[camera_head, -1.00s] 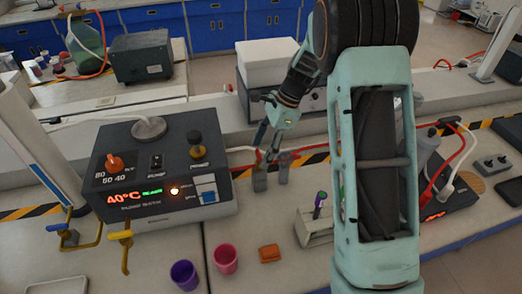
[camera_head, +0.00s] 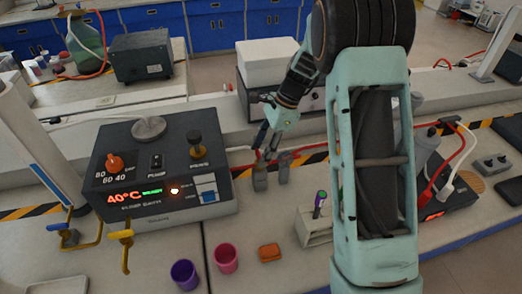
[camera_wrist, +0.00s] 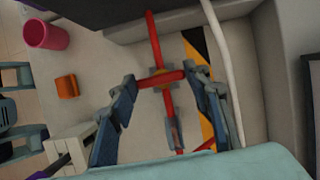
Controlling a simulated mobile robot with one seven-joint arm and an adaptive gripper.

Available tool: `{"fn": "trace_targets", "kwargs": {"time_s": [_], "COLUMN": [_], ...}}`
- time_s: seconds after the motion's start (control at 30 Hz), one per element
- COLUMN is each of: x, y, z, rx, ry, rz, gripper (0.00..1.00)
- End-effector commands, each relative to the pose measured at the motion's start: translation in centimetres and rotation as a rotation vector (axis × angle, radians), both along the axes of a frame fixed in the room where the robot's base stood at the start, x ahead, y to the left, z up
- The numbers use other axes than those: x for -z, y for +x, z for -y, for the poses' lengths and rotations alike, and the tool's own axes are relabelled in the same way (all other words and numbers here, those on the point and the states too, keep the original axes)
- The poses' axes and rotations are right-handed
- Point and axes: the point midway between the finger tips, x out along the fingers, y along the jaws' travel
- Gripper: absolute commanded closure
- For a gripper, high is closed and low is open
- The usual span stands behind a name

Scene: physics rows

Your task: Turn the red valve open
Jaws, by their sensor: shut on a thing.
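The red valve handle (camera_wrist: 160,78) is a short bar lying across a red tube in the wrist view. In the head view my gripper (camera_head: 268,146) points down at the red tube line behind the bench front, right of the heating box. The valve is small there and partly hidden by my fingers.
A heating bath box (camera_head: 160,170) with a 40°C display stands left. Purple (camera_head: 184,275) and pink (camera_head: 226,258) cups, an orange block (camera_head: 269,253) and a pen holder (camera_head: 315,230) stand in front. A white hose (camera_wrist: 222,70) runs beside the valve.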

Motion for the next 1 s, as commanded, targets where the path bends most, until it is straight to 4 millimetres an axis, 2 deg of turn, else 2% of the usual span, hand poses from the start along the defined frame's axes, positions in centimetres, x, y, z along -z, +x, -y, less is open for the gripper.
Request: {"fn": "trace_targets", "kwargs": {"time_s": [0.37, 1.0], "x": [-0.17, -0.08], "y": [0.23, 0.49], "z": [0.03, -0.31], "rx": [-0.223, -0.831], "ry": [-0.001, -0.002], "rz": [0.001, 0.001], "gripper": [0.8, 0.8]}}
